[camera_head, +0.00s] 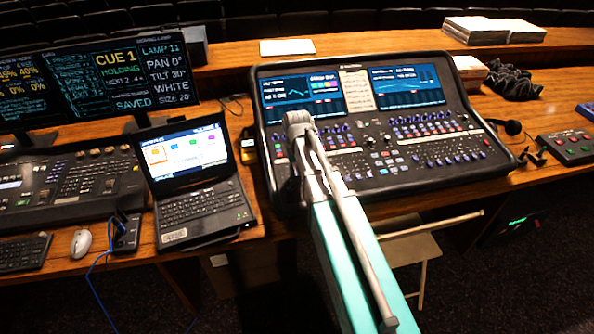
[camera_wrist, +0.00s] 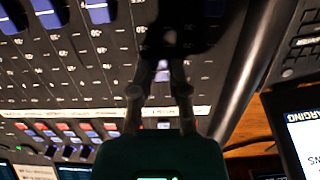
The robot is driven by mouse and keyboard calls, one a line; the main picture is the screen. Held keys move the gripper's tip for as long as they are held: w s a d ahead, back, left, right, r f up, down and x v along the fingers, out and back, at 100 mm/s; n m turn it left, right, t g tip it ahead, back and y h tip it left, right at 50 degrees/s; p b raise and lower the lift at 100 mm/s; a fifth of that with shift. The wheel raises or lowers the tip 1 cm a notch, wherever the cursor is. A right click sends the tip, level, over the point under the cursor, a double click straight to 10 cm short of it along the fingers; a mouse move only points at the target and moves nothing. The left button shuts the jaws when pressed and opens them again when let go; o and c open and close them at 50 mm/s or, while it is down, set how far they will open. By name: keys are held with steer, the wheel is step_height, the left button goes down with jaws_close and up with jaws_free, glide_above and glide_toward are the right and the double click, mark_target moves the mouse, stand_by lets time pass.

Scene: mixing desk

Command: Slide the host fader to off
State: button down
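The mixing console (camera_head: 369,172) stands on the wooden desk, with its knobs and faders below two screens. My gripper sits low over the console's left part in the head view, where my arm mostly hides it. In the wrist view my gripper (camera_wrist: 163,65) points down at the panel. Its two fingers are partly apart, and a pale bluish cap (camera_wrist: 162,72) shows between them; contact cannot be told. No label is readable, so I cannot tell which is the host fader.
An open laptop (camera_head: 203,208) and a lighting desk (camera_head: 70,190) stand left of the console. A gooseneck microphone (camera_head: 512,127) and a small button box (camera_head: 570,147) are at its right.

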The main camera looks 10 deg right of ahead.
mark_target(301, 190)
steer(key=shift+s, duration=0.15)
steer(key=shift+s+f+b, duration=0.2)
steer(key=shift+s, duration=1.25)
steer(key=shift+s+f+b, duration=0.15)
steer(key=shift+s, duration=1.25)
steer(key=c, duration=0.6)
jaws_free()
